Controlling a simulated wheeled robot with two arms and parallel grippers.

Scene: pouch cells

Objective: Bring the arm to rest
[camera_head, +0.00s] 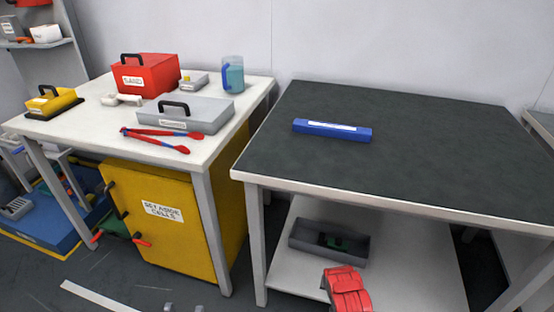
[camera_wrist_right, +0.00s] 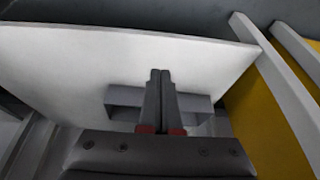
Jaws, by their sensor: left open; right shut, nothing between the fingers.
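Two small grey fingertips of my left gripper (camera_head: 184,308) show at the bottom edge of the head view, apart from each other with nothing seen between them. They are low, in front of the yellow cabinet; the rest of that gripper is out of frame. In the right wrist view, my right gripper (camera_wrist_right: 160,73) has its two dark fingers together, with nothing held. Behind its fingers are a white surface (camera_wrist_right: 60,70) and a grey tray (camera_wrist_right: 122,97). I cannot tell the distance between the fingers and the tray.
A dark-topped table (camera_head: 430,140) carries a blue bar (camera_head: 350,134). A grey bin (camera_head: 310,243) sits on its lower shelf, with a red ribbed object (camera_head: 346,290) in front. A white table (camera_head: 60,127) holds cases and red tongs (camera_head: 165,133). The yellow cabinet (camera_head: 165,235) stands below.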

